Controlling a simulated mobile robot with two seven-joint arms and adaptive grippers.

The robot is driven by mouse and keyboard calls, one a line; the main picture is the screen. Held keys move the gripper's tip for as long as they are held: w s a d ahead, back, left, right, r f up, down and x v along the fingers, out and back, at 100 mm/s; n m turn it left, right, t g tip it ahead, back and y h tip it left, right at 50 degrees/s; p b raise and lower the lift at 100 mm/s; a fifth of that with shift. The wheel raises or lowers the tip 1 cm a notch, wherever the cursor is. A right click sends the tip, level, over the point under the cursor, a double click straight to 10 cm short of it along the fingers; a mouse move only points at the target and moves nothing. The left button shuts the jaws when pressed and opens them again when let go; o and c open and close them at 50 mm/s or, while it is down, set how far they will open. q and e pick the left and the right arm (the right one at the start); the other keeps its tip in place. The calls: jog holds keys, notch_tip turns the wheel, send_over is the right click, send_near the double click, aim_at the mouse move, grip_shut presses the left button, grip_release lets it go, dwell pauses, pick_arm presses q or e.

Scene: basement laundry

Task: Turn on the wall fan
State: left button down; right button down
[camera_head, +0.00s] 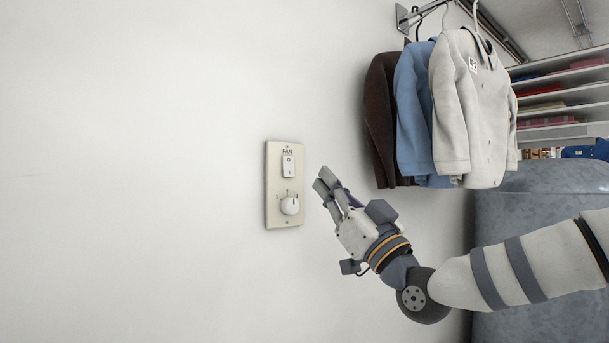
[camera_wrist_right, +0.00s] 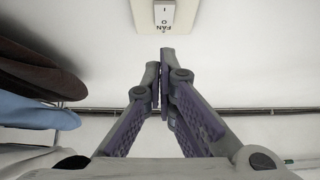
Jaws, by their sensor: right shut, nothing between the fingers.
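A cream fan control plate (camera_head: 270,212) is on the white wall, labelled FAN. It has a white rocker switch (camera_head: 288,167) at the top and a round white knob (camera_head: 290,205) below. My right gripper (camera_head: 324,180) is just right of the plate in the head view, shut and empty, apart from the switch in the picture. In the right wrist view the plate (camera_wrist_right: 183,24) is at the top, upside down, with the rocker (camera_wrist_right: 164,13) marked I and O. The fingertips (camera_wrist_right: 160,60) are together just below it there. The knob is out of that view. My left gripper is not in view.
Several shirts and jackets (camera_head: 470,110) hang from a wall bracket (camera_head: 425,12) right of the plate. Shelves with folded cloth (camera_head: 560,95) and a large grey rounded object (camera_head: 545,205) are at the far right. The wall left of the plate is bare.

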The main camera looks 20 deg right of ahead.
aim_at(291, 159)
jog(key=shift+w+a+r, duration=0.3)
jog(key=shift+w+a, duration=0.1)
jog(key=shift+w, duration=0.65)
jog(key=shift+w+a+r, duration=0.3)
jog(key=shift+w+a, duration=0.05)
jog(key=shift+w, duration=0.75)
jog(key=shift+w+a+r, duration=0.3)
jog(key=shift+w+a, duration=0.1)
jog(key=shift+w, duration=0.65)
